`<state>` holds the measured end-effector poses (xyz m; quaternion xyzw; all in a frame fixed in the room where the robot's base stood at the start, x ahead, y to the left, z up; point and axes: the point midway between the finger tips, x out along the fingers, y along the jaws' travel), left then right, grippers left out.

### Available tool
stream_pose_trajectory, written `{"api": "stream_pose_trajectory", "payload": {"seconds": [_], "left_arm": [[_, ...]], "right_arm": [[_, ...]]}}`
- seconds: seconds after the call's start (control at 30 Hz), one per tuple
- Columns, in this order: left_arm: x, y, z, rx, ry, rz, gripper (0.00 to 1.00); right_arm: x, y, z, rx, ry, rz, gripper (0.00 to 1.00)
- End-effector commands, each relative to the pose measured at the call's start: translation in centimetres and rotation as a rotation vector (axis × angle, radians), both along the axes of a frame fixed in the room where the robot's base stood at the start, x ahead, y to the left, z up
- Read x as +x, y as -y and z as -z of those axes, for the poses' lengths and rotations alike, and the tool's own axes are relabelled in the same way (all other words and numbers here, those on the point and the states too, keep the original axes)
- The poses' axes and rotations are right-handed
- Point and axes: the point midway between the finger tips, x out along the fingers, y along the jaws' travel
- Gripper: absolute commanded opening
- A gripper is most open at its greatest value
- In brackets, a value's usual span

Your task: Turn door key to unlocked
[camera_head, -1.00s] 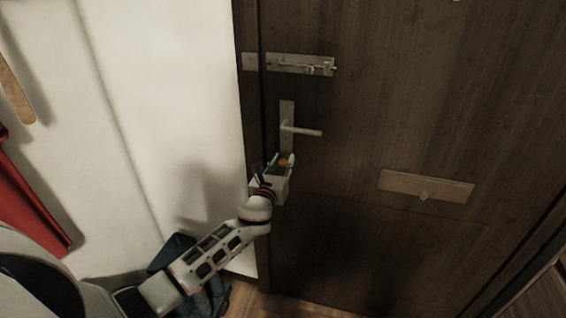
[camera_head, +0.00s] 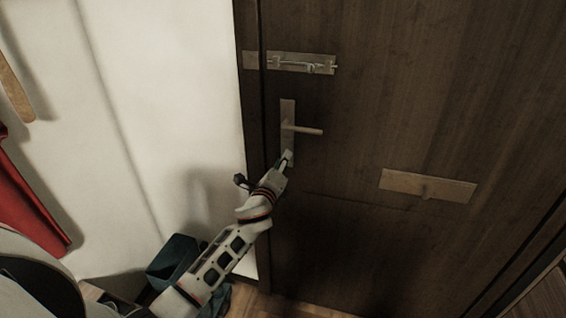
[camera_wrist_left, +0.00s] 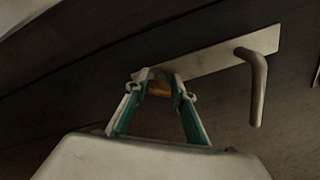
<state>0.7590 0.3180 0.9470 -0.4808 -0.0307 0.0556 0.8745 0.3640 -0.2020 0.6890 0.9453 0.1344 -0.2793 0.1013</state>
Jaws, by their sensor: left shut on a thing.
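The dark wooden door (camera_head: 400,110) carries a metal lock plate (camera_head: 288,112) with a lever handle (camera_head: 308,130) near its left edge. My left gripper (camera_head: 287,156) is at the lower end of that plate, below the handle. In the left wrist view its two fingers (camera_wrist_left: 160,82) are shut on an orange-brown key (camera_wrist_left: 158,90) at the end of the plate (camera_wrist_left: 205,57). The handle also shows there (camera_wrist_left: 256,85), to the right of the fingers. The key is mostly hidden between the fingers. My right gripper is not in view.
A sliding bolt (camera_head: 302,64) is mounted above the handle. A white wall (camera_head: 165,110) and a dark teal object (camera_head: 172,262) on the floor are at the left.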

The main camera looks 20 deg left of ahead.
Motion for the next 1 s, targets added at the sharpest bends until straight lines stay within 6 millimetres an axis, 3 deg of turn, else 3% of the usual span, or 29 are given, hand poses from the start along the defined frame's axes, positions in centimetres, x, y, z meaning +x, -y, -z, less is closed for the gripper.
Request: {"api": "stream_pose_trajectory", "payload": {"seconds": [0.5, 1.0], "left_arm": [[0.00, -0.02, 0.15, -0.427, 0.054, 0.000, 0.03], [0.00, -0.03, 0.20, -0.574, 0.073, 0.001, 0.03]], "right_arm": [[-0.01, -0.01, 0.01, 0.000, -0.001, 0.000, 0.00], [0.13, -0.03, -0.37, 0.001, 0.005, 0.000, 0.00]]}}
